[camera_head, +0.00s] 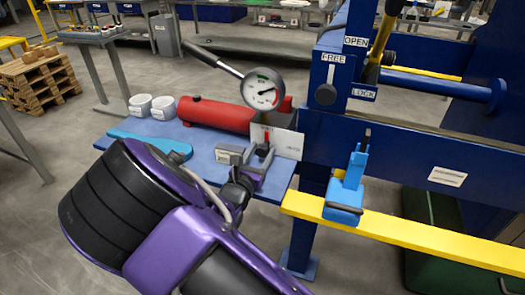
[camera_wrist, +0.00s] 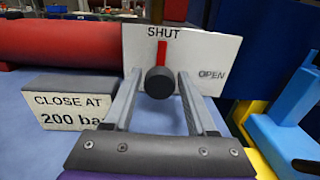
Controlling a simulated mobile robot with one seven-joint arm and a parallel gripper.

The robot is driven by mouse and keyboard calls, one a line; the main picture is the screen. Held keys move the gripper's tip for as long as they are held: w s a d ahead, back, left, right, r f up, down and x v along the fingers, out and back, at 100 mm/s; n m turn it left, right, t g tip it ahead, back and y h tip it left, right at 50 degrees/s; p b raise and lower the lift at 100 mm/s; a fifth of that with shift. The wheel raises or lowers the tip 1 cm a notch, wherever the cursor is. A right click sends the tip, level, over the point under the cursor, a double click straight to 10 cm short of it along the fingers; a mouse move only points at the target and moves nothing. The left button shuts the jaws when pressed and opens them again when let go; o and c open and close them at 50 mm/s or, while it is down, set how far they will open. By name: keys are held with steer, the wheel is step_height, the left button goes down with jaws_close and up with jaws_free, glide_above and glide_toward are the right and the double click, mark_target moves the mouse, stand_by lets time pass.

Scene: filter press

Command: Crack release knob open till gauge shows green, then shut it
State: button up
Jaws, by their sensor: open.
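The release knob (camera_wrist: 158,83) is a dark round knob with a red pointer standing straight up at SHUT on a white plate (camera_wrist: 205,55); OPEN is printed at the plate's right. The plate also shows in the head view (camera_head: 287,143). My gripper (camera_wrist: 159,98) is open, its two fingers on either side of the knob; I cannot tell whether they touch it. In the head view my gripper (camera_head: 256,160) is at the plate's front. The round gauge (camera_head: 262,89) has a green band at the top; its needle appears to point right, by a red mark, away from green.
A sign block (camera_wrist: 68,103) reading CLOSE AT 200 bar stands left of the knob. A red cylinder (camera_head: 215,114) lies behind, with a pump lever (camera_head: 210,58) above. A blue clamp-like part (camera_head: 346,190) on a yellow rail stands right. White cups (camera_head: 163,107) sit left.

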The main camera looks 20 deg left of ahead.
steer(key=shift+w, duration=0.6)
jaws_close()
steer(key=shift+d+m, duration=0.1)
steer(key=shift+m, duration=1.1)
jaws_free()
